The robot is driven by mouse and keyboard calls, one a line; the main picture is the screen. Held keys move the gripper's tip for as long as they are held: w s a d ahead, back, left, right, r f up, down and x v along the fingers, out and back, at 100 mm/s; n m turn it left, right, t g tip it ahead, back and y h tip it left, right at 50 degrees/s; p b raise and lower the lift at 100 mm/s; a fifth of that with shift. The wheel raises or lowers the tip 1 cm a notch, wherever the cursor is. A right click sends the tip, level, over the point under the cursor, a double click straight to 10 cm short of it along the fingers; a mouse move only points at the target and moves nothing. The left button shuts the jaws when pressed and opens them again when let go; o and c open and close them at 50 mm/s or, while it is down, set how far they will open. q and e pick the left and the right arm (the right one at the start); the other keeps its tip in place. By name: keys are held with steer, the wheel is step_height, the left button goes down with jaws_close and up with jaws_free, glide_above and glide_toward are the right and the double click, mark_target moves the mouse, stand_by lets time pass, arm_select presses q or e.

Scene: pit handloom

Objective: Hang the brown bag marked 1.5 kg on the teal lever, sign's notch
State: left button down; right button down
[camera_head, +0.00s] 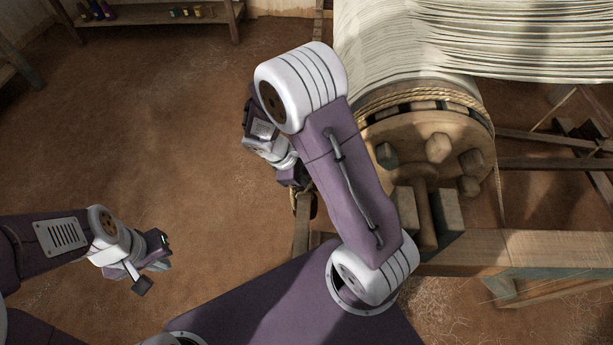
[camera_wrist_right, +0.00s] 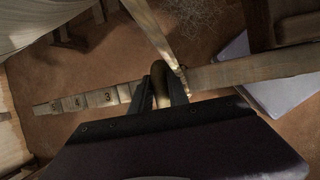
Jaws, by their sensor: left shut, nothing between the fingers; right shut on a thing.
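My right gripper (camera_wrist_right: 161,88) is shut on a brown curved loop (camera_wrist_right: 160,72), which I take for the top of the brown bag. The bag's body and its weight mark are hidden. A long wooden lever (camera_wrist_right: 210,78) crosses the right wrist view behind the fingers, with pale numbered plates (camera_wrist_right: 102,98) on its left part; 3, 4 and 5 are readable. I see no teal on it, and I cannot tell whether the loop touches it. In the head view my right arm largely hides this spot. My left gripper (camera_head: 148,276) is shut and empty, low at the left.
The loom's warp roller (camera_head: 425,150), with rope and wooden pegs, stands close to the right of my right arm. A wooden frame beam (camera_head: 540,250) runs below it. A shelf (camera_head: 150,15) with small items is at the back left. The earth floor (camera_head: 130,140) at left is clear.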

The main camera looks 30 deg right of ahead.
steer(key=c, duration=1.2)
jaws_free()
steer(key=shift+f, duration=0.15)
steer(key=p+v, duration=0.3)
steer(key=v, duration=0.6)
steer(key=shift+p, duration=0.3)
